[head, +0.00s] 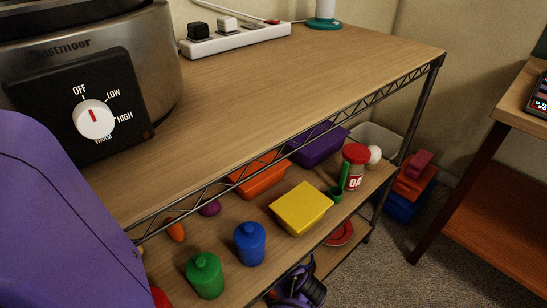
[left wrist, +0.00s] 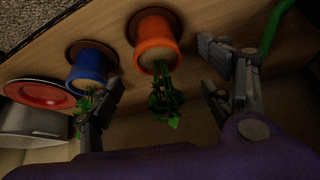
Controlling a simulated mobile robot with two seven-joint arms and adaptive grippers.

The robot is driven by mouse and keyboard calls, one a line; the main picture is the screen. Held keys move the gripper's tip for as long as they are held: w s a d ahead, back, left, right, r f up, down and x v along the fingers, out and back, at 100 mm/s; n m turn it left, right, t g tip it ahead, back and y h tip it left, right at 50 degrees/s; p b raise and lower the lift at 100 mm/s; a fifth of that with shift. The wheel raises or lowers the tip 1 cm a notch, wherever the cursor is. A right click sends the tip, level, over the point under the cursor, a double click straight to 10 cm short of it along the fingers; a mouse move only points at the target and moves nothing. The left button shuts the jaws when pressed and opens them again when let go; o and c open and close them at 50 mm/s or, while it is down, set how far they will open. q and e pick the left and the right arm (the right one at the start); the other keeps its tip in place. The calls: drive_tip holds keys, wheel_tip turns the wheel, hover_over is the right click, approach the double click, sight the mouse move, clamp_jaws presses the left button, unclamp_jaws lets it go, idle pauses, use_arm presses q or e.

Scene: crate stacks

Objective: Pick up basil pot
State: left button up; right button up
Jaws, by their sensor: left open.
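In the left wrist view an orange pot (left wrist: 155,42) with a leafy green plant (left wrist: 165,100) stands on a wooden shelf, appearing upside down in the picture. A blue pot (left wrist: 92,65) with a green plant, partly hidden by a finger, is to its left. Which one is the basil pot I cannot tell for sure; the orange pot's broad leaves look like basil. My left gripper (left wrist: 163,88) is open, its fingers on either side of the orange pot's plant in the picture, not visibly touching it. In the head view part of my left arm (head: 300,288) reaches below the middle shelf. No pot shows there.
The left wrist view also shows a red plate (left wrist: 38,94) and a grey bin (left wrist: 32,127).

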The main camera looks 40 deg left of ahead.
use_arm(q)
drive_tip(key=b+x, duration=0.1)
drive_tip(key=x, duration=0.2)
drive_tip(key=d+b+x, duration=0.1)
drive_tip(key=b+x, duration=0.1)
drive_tip(key=x, duration=0.2)
drive_tip(key=shift+w+f, duration=0.15)
drive_tip(key=shift+f, duration=0.05)
drive_tip(key=shift+r, duration=0.1)
drive_tip(key=c, duration=1.5)
drive_tip(key=shift+o, duration=0.2)
drive_tip(key=shift+r, duration=0.15)
